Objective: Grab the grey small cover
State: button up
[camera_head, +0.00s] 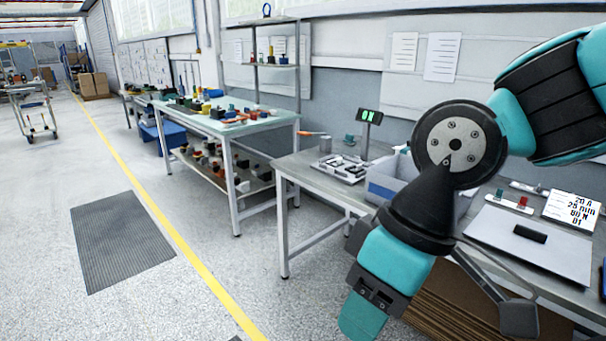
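I cannot pick out the grey small cover with certainty. A tray (323,171) with several small grey and dark parts lies on the near workbench (310,184), left of a grey bin (383,187). A small grey upright piece (325,145) stands behind the tray. My arm hides part of the bench and the bin.
A light plate (500,250) with a black block (530,233) lies at the bench's right, near a printed sign (571,211). A display reading OK (370,116) stands behind the bin. A second bench (225,124) stands further left.

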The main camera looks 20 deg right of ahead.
aim_at(339, 162)
jog(key=u, duration=0.55)
jog(key=i, duration=1.05)
jog(key=u, duration=0.35)
jog(key=i, duration=1.45)
jog(key=z, duration=0.55)
jog(key=i, duration=0.75)
jog(key=z, duration=1.4)
jog(key=i, duration=0.65)
jog(key=z, duration=0.55)
